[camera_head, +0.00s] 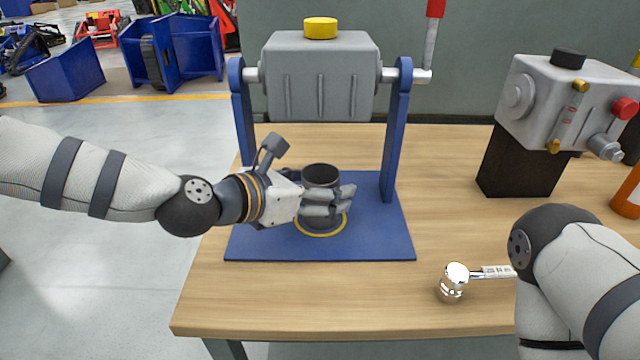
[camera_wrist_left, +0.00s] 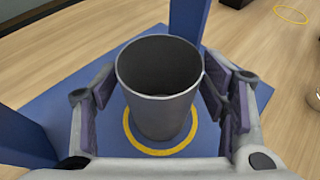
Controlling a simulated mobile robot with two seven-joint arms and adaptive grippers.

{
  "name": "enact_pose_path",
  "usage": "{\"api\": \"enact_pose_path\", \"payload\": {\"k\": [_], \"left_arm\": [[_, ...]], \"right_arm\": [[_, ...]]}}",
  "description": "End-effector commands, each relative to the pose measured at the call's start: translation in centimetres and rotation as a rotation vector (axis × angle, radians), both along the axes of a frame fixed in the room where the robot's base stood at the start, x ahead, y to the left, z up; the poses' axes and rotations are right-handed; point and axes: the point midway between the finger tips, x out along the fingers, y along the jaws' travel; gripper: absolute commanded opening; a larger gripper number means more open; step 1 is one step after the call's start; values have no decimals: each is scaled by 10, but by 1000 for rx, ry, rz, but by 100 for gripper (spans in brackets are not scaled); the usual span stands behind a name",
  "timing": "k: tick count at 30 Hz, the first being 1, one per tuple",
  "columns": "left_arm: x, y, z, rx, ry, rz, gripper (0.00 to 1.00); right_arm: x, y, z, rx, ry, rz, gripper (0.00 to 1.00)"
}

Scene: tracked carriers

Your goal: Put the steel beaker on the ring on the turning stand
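The steel beaker (camera_head: 321,174) is a dark grey, open-topped cup. It stands upright inside the yellow ring (camera_head: 343,229) on the blue base plate (camera_head: 262,243) of the stand. The stand has two blue posts with a grey block (camera_head: 319,90) hung between them. In the left wrist view the beaker (camera_wrist_left: 160,95) appears empty, with the ring (camera_wrist_left: 163,152) around its foot. My left gripper (camera_wrist_left: 158,92) is open around the beaker, one finger on each side; a gap shows at the left finger, and contact at the right is unclear. My right gripper is out of view.
A red-handled crank (camera_head: 432,40) sticks up at the stand's right. A grey valve unit (camera_head: 560,100) on a dark block stands at the right. A shiny hammer-like tool (camera_head: 452,283) lies near the front. Another yellow ring (camera_wrist_left: 291,14) lies on the bare wood.

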Motion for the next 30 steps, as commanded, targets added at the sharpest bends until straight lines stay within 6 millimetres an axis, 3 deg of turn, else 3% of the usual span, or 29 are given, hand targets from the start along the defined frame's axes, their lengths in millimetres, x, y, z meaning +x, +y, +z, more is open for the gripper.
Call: {"api": "enact_pose_path", "payload": {"k": [9,22,30], "left_arm": [[-2,3,8,0,-3,1,67],[-67,68,49,-1,-7,3,67],[-79,78,51,0,0,0,67]], "right_arm": [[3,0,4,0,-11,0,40],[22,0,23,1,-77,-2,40],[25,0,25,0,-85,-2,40]]}}
